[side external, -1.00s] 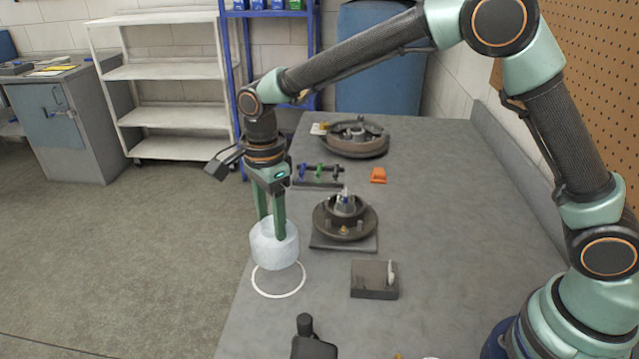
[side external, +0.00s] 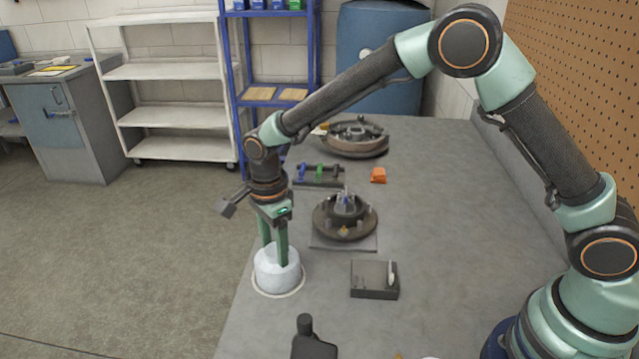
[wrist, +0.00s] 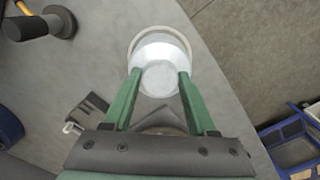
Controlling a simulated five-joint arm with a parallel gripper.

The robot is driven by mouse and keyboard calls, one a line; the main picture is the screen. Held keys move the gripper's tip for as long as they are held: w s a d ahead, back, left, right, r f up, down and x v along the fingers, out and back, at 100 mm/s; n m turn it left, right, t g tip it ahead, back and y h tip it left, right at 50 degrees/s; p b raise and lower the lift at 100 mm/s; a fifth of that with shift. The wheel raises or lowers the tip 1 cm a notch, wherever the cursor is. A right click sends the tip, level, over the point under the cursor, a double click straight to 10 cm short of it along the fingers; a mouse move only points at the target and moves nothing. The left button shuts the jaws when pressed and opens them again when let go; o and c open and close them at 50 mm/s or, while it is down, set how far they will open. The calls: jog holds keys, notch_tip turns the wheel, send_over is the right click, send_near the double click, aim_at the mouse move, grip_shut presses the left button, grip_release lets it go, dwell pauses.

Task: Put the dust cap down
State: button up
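The dust cap (side external: 272,277) is a pale, whitish round cap, upright at the left edge of the grey bench. It is inside the white ring marked on the bench (side external: 302,288), with its base at or very close to the surface. My gripper (side external: 274,247) points down, and its two green fingers are on the cap. In the wrist view the cap (wrist: 160,50) is between the fingertips (wrist: 160,78), which sit close against its narrower round part. I see no clear gap there. The ring shows partly around the cap's far side.
A hub on a dark disc (side external: 345,228) stands right of the cap, with a small grey block (side external: 374,280) in front. A brake drum assembly (side external: 352,140), a rack with coloured clips (side external: 320,174) and an orange piece (side external: 378,175) lie farther back. A dark tool (side external: 312,342) is nearest.

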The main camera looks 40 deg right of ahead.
aim_at(275, 250)
jog(key=o, duration=0.4)
jog(key=shift+c, duration=0.2)
jog(key=shift+r, duration=0.1)
notch_tip(275, 250, up, 12)
jog(key=s+d+r+n+t, duration=0.1)
jog(key=s+d+r+n, duration=0.2)
jog(key=d+r+n, duration=0.15)
jog(key=s+d+r+n+t, duration=0.2)
jog(key=s+d+r+n, duration=0.1)
jog(key=d, duration=0.3)
jog(key=s+d+n+t, duration=0.2)
jog(key=s+d+n, duration=0.7)
jog(key=n, duration=0.1)
jog(key=shift+s+f+t, duration=0.25)
jog(key=shift+t, duration=0.05)
jog(key=shift+n, duration=0.25)
